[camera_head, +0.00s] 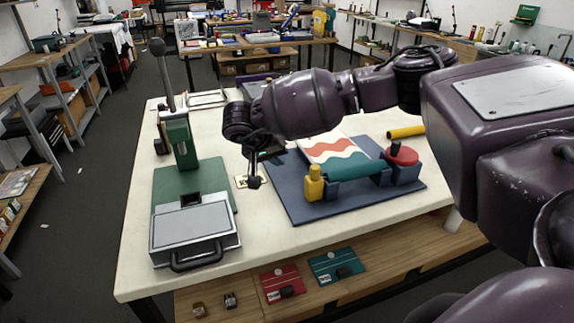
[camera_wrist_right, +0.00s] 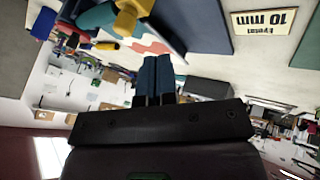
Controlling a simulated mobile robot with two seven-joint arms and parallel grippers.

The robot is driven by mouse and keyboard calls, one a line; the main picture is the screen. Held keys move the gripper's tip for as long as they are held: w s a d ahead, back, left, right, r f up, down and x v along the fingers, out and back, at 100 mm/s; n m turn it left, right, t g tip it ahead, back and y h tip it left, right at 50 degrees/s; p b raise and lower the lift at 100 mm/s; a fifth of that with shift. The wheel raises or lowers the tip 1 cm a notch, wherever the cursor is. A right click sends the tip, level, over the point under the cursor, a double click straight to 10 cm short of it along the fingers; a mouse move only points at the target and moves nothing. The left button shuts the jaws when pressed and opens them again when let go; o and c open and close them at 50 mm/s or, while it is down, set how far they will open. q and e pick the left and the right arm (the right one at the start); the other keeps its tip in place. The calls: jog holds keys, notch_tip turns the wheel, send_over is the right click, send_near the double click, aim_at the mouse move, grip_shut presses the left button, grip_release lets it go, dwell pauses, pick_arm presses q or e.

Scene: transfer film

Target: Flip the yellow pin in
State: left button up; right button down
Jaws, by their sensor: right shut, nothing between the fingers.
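The yellow pin (camera_head: 315,184) stands upright at the left front end of a teal roller (camera_head: 355,169) on a dark blue board (camera_head: 290,193). The yellow pin also shows at the top of the right wrist view (camera_wrist_right: 128,17). My right gripper (camera_head: 272,153) is over the board's left edge, behind and left of the pin and apart from it. Its dark blue fingers (camera_wrist_right: 155,75) are together with nothing between them. Its fingers are small and partly hidden in the head view. My left gripper is not in view.
A red knob (camera_head: 402,154) is at the roller's right end, and a striped sheet (camera_head: 333,148) lies behind the roller. A green lever press (camera_head: 179,140) and a grey-lidded box (camera_head: 195,230) stand left. A 10 mm card (camera_wrist_right: 263,22) lies beside the board.

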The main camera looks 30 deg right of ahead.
jog(key=v, duration=0.3)
jog(key=shift+a, duration=0.15)
dwell(0.6)
